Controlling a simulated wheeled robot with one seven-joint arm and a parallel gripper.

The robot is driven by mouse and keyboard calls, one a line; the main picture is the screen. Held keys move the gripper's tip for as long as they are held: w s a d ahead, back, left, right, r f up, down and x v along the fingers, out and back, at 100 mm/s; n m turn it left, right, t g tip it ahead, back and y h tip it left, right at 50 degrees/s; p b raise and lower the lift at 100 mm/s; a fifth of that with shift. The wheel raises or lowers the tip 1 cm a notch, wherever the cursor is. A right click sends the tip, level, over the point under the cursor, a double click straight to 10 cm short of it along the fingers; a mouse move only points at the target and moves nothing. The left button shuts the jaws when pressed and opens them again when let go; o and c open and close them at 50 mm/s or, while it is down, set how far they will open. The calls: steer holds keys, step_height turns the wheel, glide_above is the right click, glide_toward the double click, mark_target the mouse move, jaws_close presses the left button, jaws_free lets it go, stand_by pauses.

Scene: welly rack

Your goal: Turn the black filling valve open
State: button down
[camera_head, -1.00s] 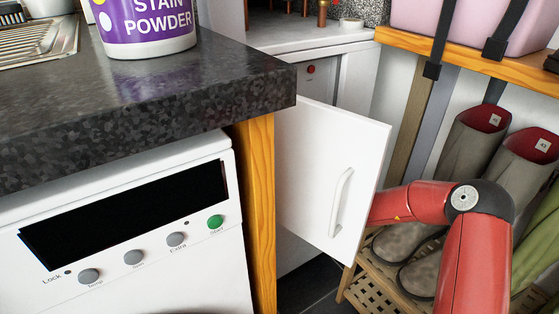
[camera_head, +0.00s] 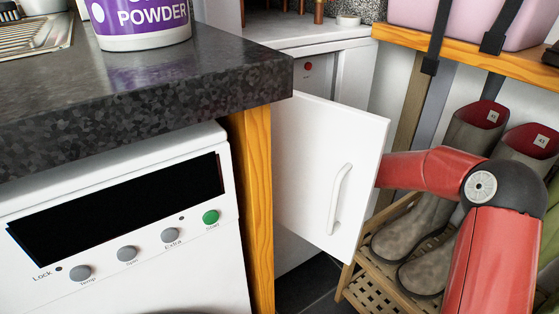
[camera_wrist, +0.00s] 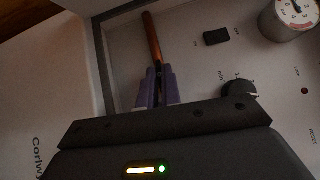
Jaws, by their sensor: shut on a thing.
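In the wrist view my gripper (camera_wrist: 158,88), with purple fingertips, is shut on a small dark piece, the black filling valve (camera_wrist: 158,70), at the lower end of a copper pipe (camera_wrist: 152,38). The fingers cover most of the valve, so how far it is turned cannot be told. In the head view my red arm reaches behind the white cabinet door (camera_head: 300,180), which hides my gripper and the valve.
The white boiler panel carries a round gauge (camera_wrist: 296,14), a black knob (camera_wrist: 239,90), a black switch (camera_wrist: 216,37) and a red button (camera_wrist: 305,91). The open door with its handle (camera_head: 338,200) stands beside my forearm. Boots (camera_head: 420,225) stand on a rack at right.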

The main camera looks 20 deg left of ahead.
steer(key=shift+n+h, duration=0.4)
stand_by(0.3)
steer(key=c, duration=1.6)
jaws_free()
steer(key=d, duration=0.7)
steer(key=shift+w+d, duration=0.3)
steer(key=shift+d, duration=0.1)
